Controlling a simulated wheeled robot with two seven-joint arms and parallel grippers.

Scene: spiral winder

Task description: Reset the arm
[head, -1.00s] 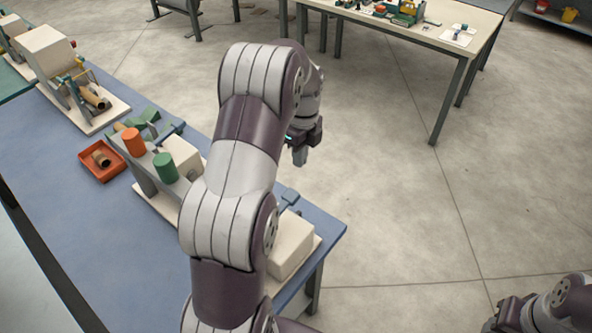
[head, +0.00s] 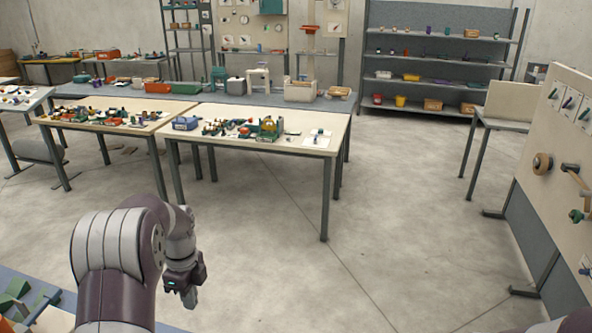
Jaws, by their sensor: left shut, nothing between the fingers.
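My left arm rises from the lower left of the head view, bent over the blue bench (head: 175,328). My left gripper (head: 188,297) points down, shut and empty, beyond the bench edge with the floor behind it. My right gripper does not show; only a small dark bit at the bottom right corner is visible, and I cannot tell which part of my right arm it is.
A table with small parts (head: 300,140) stands ahead, with another table (head: 115,115) to its left. Grey shelving (head: 440,75) is at the back. A pegboard panel (head: 555,180) stands at the right. The floor (head: 290,240) between is clear.

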